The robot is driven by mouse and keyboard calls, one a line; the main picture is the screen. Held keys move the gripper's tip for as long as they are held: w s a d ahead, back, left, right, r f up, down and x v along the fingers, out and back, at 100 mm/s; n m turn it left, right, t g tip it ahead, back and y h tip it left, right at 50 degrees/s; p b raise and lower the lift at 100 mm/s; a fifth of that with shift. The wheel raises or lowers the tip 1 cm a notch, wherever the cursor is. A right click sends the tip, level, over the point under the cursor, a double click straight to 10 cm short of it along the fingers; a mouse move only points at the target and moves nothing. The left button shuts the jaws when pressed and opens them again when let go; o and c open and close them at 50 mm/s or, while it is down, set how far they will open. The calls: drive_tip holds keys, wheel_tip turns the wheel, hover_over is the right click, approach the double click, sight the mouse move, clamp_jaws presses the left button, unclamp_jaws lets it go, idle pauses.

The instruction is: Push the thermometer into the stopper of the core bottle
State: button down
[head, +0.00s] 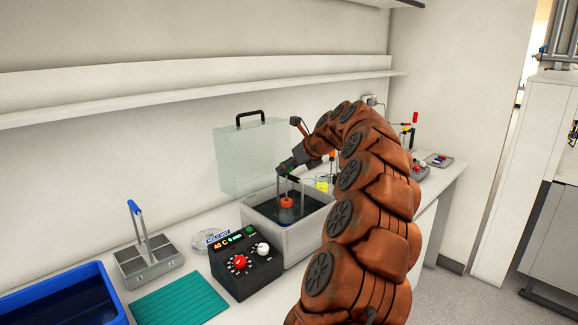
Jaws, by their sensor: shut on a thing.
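My gripper (290,172) is at the end of my orange-brown arm, above the open grey water bath (310,244). It is shut on a thin upright thing with a green part, which looks like the thermometer; it is small and partly hidden by the jaws. An orange ring or stopper (287,202) shows in the dark water directly below my gripper, likely the core bottle's stopper. I cannot tell whether the thermometer's tip touches the stopper.
A control box (244,262) with red and white knobs stands at the bath's front left. A clear lid (245,155) with a black handle stands behind. A metal rack (148,262), green mat (180,302) and blue tub (98,275) are at left. A shelf (200,90) runs above.

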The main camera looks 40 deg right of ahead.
sight(289, 201)
drive_tip(key=shift+f, duration=0.6)
drive_tip(key=shift+p, duration=0.35)
idle(0.6)
drive_tip(key=shift+f+b, duration=0.35)
drive_tip(key=shift+f, duration=2.85)
idle(0.7)
drive_tip(key=shift+p, duration=0.5)
drive_tip(key=shift+f, duration=0.45)
idle(0.5)
drive_tip(key=c, duration=0.5)
unclamp_jaws()
drive_tip(key=shift+c, duration=0.2)
